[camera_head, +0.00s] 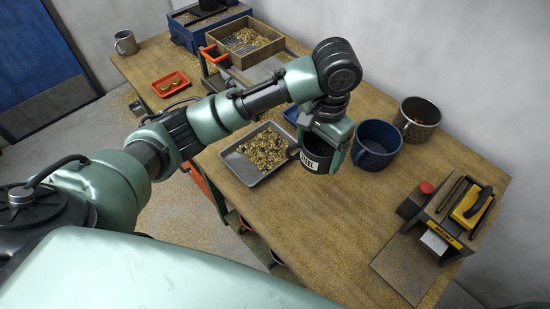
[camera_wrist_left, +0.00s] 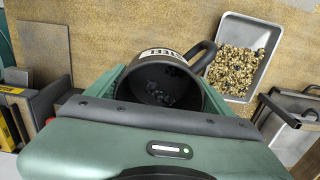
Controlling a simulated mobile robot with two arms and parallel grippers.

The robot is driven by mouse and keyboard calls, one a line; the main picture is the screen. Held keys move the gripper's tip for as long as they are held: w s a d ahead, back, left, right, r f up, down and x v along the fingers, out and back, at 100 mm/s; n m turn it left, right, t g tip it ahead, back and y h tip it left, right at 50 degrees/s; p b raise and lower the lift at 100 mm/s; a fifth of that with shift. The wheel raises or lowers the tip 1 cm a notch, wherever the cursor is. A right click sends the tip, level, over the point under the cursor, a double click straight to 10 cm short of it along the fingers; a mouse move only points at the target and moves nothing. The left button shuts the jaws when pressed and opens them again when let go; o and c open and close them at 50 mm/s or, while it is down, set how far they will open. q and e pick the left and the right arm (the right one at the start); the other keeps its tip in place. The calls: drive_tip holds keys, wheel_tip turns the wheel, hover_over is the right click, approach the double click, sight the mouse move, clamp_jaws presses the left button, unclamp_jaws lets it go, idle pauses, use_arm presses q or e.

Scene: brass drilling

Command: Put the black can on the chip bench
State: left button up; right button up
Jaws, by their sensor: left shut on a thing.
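The black can (camera_head: 316,155) has a white label band and is held by my left gripper (camera_head: 332,138) over the front part of the wooden chip bench (camera_head: 310,235). In the left wrist view the can (camera_wrist_left: 150,58) shows its open mouth, dark bits inside and a looped handle on its right. My left gripper (camera_wrist_left: 160,100) is shut on the can, which looks roughly upright. I cannot tell whether its base touches the bench top. My right gripper is not in view.
A grey tray of brass chips (camera_head: 262,152) lies just left of the can. A blue mug (camera_head: 376,145) and a perforated metal pot (camera_head: 417,118) stand to its right. Bench surface in front is clear.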

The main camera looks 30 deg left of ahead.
use_arm(q)
drive_tip(key=p, duration=0.2)
hover_over(308, 199)
wheel_tip(308, 199, down, 15)
drive_tip(key=shift+a+r, duration=0.1)
drive_tip(key=shift+f, duration=2.45)
drive_tip(key=o, duration=1.5)
drive_tip(key=shift+f, duration=0.15)
drive_tip(key=shift+c, duration=0.2)
wheel_tip(308, 199, up, 12)
drive_tip(key=b, duration=0.1)
drive_tip(key=shift+r+b, duration=0.2)
drive_tip(key=shift+b, duration=0.15)
